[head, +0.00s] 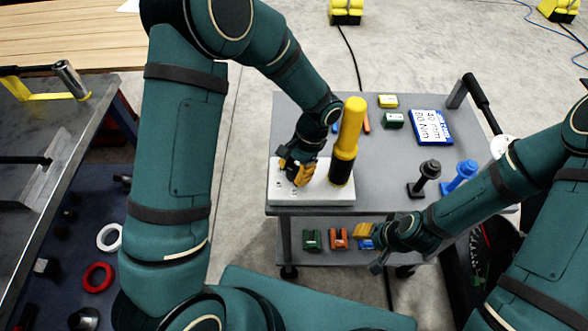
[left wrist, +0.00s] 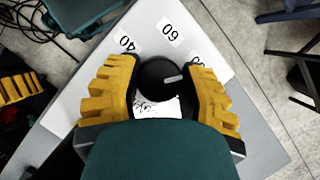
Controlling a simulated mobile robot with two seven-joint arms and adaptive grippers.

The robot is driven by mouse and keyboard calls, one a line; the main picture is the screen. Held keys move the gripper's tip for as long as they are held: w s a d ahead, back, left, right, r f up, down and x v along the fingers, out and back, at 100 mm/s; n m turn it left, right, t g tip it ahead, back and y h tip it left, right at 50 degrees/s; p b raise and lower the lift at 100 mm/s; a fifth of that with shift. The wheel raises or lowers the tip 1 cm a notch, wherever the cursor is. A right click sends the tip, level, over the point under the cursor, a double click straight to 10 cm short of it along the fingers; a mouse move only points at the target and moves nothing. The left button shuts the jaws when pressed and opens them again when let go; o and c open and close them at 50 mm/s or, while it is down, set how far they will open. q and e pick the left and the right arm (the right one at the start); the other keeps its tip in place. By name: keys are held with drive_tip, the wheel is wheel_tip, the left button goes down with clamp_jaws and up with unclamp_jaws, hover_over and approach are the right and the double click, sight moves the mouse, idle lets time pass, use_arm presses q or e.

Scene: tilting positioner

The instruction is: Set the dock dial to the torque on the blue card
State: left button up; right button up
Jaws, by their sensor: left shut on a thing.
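The white dock (head: 283,196) lies on the near left of the grey cart top. A yellow and black tool (head: 347,140) stands upright at its right end. My left gripper (head: 298,172) is over the dock's left part. The dial's white mark points right, toward a partly hidden label; labels 40 and 60 show on the dock (left wrist: 88,90). The blue card (head: 431,127) lies at the cart's back right; its Nm figures are hard to read. My right gripper (head: 372,236) is at the cart's front; its opening is unclear.
Black (head: 427,176) and blue (head: 460,177) upright pieces stand right of the dock. Small yellow (head: 388,101) and green (head: 392,121) blocks lie behind. Coloured pieces (head: 338,238) sit on the lower shelf. A dark metal bench (head: 60,130) is left.

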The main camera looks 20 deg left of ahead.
use_arm(q)
drive_tip(key=shift+s, duration=0.1)
drive_tip(key=o, duration=1.2)
drive_tip(key=v, duration=1.2)
